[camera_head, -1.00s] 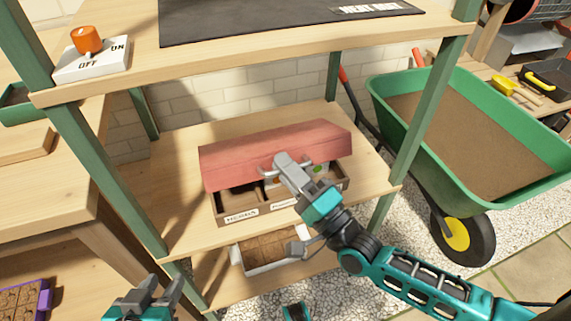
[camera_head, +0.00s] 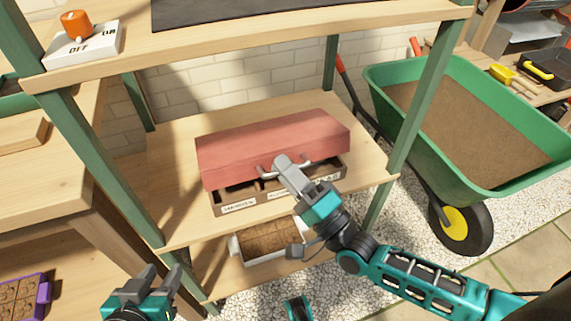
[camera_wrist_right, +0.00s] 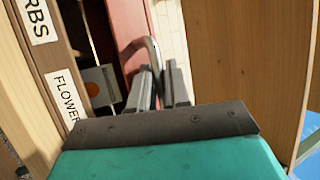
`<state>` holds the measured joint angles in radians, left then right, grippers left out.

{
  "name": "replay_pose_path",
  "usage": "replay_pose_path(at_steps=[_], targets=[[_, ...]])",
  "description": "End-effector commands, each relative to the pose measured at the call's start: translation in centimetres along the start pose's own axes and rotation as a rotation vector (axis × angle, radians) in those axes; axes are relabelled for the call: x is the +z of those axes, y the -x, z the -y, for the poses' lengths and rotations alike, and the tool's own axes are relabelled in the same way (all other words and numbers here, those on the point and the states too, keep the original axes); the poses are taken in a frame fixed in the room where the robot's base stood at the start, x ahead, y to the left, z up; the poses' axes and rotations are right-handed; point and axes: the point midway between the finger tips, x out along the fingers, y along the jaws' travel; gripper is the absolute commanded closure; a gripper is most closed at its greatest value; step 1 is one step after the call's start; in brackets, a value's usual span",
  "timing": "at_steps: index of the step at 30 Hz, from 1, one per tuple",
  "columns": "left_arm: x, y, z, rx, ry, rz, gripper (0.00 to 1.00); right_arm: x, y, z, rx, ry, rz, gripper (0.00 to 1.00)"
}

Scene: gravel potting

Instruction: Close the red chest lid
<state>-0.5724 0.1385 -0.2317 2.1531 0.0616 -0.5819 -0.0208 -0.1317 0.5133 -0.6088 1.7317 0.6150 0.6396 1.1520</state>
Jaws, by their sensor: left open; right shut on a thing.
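The red chest lid (camera_head: 270,145) is tilted down over its wooden chest (camera_head: 236,206) on the middle shelf. A dark gap shows between the lid's front edge and the chest's front wall, so the lid is partly open. My right gripper (camera_head: 286,163) is shut on the lid's grey metal handle (camera_head: 265,172). In the right wrist view the handle (camera_wrist_right: 152,48) runs between the fingers, beside the red lid (camera_wrist_right: 127,30). Labels reading "FLOWER" (camera_wrist_right: 66,98) and "RBS" are on the chest front. My left gripper (camera_head: 158,284) is open and empty at the lower left.
A white tray of soil blocks (camera_head: 268,238) sits on the lower shelf. Green shelf posts (camera_head: 408,120) flank the chest. A green wheelbarrow (camera_head: 520,180) stands at the right. An orange-knobbed switch (camera_head: 82,42) is on the top shelf. Bare shelf lies left of the chest.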

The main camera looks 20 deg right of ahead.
Motion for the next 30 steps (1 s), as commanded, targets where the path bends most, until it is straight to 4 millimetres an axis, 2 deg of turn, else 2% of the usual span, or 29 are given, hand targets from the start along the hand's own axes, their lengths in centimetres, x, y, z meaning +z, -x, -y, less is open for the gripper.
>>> replay_pose_path(at_steps=[1, 21, 30], targets=[[0.0, -0.1, 0.0, 0.001, 0.000, -0.003, 0.57, 0.5, 1.3, -1.9, 0.047, -0.002, 0.012, 1.00], [0.4, -0.5, -0.3, 0.011, 0.001, 0.001, 0.57, 1.2, 3.0, -4.5, -0.128, 0.068, 0.013, 1.00], [0.2, -0.5, -0.4, 0.011, 0.001, -0.002, 0.57, 1.3, 3.1, -4.7, -0.155, 0.078, 0.012, 1.00]])
